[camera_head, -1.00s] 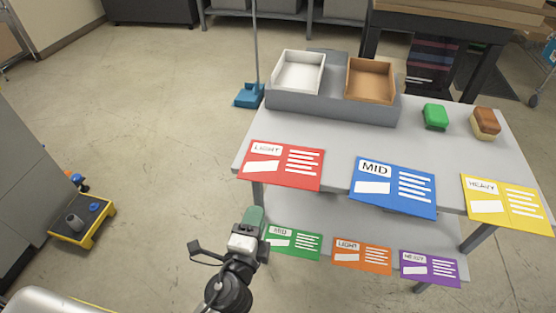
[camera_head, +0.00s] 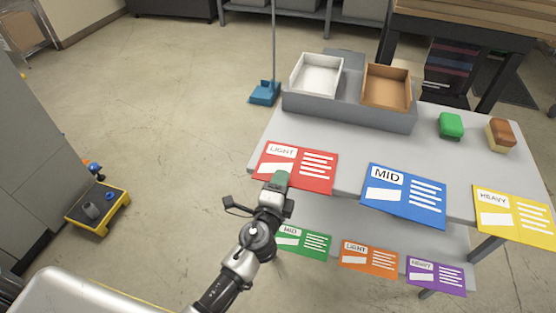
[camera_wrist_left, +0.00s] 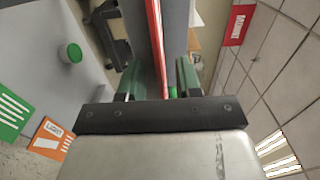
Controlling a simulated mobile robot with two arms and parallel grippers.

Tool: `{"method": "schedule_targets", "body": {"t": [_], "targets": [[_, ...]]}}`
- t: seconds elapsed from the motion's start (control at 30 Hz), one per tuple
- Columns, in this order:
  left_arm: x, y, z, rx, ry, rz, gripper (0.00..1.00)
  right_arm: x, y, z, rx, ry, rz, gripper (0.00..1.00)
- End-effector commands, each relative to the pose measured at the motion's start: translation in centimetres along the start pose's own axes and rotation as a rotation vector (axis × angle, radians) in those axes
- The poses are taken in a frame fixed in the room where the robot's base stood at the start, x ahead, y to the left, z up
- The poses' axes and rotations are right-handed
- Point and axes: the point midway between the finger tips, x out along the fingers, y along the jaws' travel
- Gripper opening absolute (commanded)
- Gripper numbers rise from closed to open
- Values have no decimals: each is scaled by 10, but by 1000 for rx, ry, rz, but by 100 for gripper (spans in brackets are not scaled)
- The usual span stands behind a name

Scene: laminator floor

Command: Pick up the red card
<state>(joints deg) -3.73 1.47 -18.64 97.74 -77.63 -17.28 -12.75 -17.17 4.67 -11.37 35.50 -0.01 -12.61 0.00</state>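The red card (camera_head: 300,168), marked LIGHT, hangs at the front left edge of the grey table's top. My left gripper (camera_head: 276,180) is at the card's lower left edge in the head view. In the left wrist view the red card (camera_wrist_left: 156,45) shows edge-on as a thin red strip. It runs between the two green fingers of the left gripper (camera_wrist_left: 160,76), which stand apart on either side of it. The gripper looks open around the card's edge, not closed on it. My right gripper is not in view.
A blue card (camera_head: 403,195) and a yellow card (camera_head: 513,213) are on the same table edge (camera_head: 350,185). Green (camera_head: 303,241), orange (camera_head: 369,258) and purple (camera_head: 436,276) cards line the lower shelf. White (camera_head: 317,76) and brown (camera_head: 386,88) trays stand at the back.

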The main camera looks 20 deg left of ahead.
Motion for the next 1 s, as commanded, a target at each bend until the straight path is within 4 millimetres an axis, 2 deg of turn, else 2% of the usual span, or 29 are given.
{"method": "schedule_targets", "body": {"t": [0.13, 0.37, 0.8, 1.0], "targets": [[0, 0, 0, 0, 0, 0, 34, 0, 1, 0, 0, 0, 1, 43], [0, 0, 0, 0, 0, 0, 0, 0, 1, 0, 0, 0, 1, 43], [-1, -1, 0, 0, 0, 0, 0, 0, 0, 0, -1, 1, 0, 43], [0, -17, 0, 0, -1, -2, 0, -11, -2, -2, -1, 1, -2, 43]]}}
